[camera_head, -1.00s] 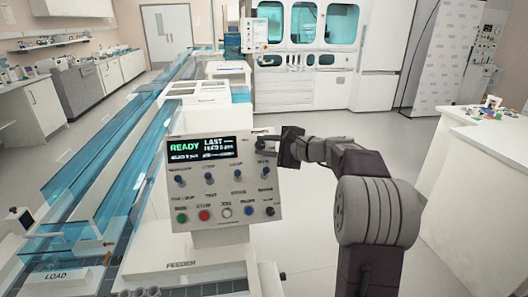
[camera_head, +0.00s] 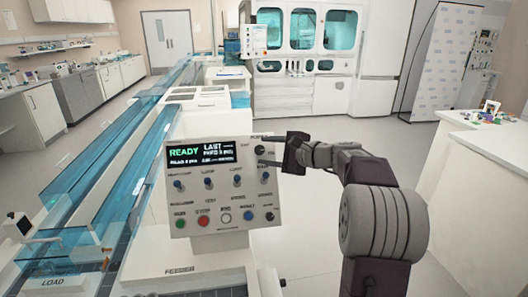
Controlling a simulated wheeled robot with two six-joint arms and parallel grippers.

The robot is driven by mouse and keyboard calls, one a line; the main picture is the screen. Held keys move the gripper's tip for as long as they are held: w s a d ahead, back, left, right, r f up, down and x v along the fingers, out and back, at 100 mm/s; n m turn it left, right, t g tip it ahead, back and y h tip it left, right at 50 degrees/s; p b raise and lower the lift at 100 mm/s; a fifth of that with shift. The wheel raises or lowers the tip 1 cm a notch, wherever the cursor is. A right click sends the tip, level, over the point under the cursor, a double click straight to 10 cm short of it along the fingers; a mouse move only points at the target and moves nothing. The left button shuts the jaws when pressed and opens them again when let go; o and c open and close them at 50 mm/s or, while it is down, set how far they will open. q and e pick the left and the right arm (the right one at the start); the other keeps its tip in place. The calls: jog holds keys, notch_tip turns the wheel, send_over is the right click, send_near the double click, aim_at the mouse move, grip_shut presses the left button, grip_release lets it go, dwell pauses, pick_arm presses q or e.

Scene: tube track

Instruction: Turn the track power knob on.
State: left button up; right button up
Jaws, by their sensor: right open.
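The track control panel (camera_head: 222,205) is a white box with a lit screen (camera_head: 201,153) reading READY, in the middle of the head view. The dark power knob (camera_head: 260,150) sits at its upper right corner, beside the screen. My right gripper (camera_head: 267,151) comes in from the right and is open. Its two thin fingers point left at the panel, one above and one below the knob's height. I cannot tell whether they touch the knob. My left gripper is out of view.
A row of blue knobs (camera_head: 208,183) and a row of coloured buttons (camera_head: 204,221) lie below the screen. Blue transparent track covers (camera_head: 113,170) run along the left. A white counter (camera_head: 485,150) stands at the right. The floor between is clear.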

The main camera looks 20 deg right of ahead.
jog(key=v, duration=0.7)
jog(key=shift+s, duration=0.25)
jog(key=shift+r, duration=0.15)
jog(key=a+r+n+g+y+p, duration=0.1)
jog(key=a+n+g+y+p, duration=0.25)
jog(key=a, duration=1.05)
jog(key=s+a+f+n+g+p, duration=0.3)
jog(key=s+a+f+g, duration=0.2)
jog(key=s+a+f, duration=0.3)
jog(key=s+a+f+n+g+h+p, duration=0.15)
jog(key=s+f+n+g+h, duration=0.35)
jog(key=s+f, duration=0.55)
jog(key=s+d+f+n+t+h, duration=0.1)
jog(key=s+d+f+n+h, duration=0.2)
jog(key=d+f+n, duration=0.3)
jog(key=shift+d+f+n+h+p, duration=0.3)
jog(key=shift+d+n+h, duration=0.35)
jog(key=shift+d, duration=0.6)
